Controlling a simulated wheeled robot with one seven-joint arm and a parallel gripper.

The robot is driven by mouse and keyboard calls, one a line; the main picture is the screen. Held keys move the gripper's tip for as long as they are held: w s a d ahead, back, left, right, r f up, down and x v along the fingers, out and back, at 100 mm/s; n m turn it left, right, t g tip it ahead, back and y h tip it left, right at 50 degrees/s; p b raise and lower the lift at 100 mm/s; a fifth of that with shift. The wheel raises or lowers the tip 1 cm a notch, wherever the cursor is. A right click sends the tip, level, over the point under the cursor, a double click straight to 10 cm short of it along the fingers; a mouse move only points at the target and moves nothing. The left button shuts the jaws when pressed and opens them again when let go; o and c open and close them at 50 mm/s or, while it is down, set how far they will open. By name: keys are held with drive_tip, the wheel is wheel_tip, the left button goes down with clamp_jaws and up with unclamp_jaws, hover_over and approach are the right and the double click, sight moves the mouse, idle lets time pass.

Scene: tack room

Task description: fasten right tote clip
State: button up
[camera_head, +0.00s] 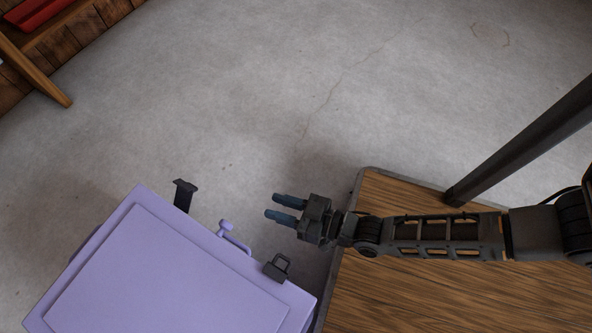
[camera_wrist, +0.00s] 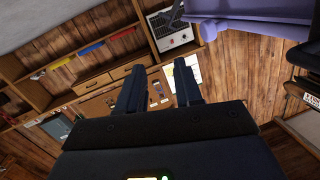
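The lilac tote (camera_head: 165,270) with its flat lid stands at the lower left in the head view. A second dark clip (camera_head: 184,195) sticks outward from the same side, farther left. My gripper (camera_head: 279,208) is open and empty, its two fingers apart and pointing left, beyond the tote's edge and above the right clip in the picture. In the wrist view my gripper (camera_wrist: 158,80) also shows open, with lilac tote surface (camera_wrist: 250,22) at the upper right.
A lilac handle (camera_head: 234,239) projects from the tote between the clips. A wood-topped table (camera_head: 430,290) lies to the right, close to the tote's corner. The grey floor (camera_head: 240,90) beyond is clear. Wooden shelving (camera_wrist: 75,55) shows in the wrist view.

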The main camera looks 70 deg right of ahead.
drive_tip(key=s+r, duration=0.3)
drive_tip(key=r, duration=0.2)
drive_tip(key=shift+s+a+n, duration=0.15)
drive_tip(key=shift+s+n, duration=0.2)
drive_tip(key=shift+n, duration=0.05)
drive_tip(key=shift+c, duration=0.2)
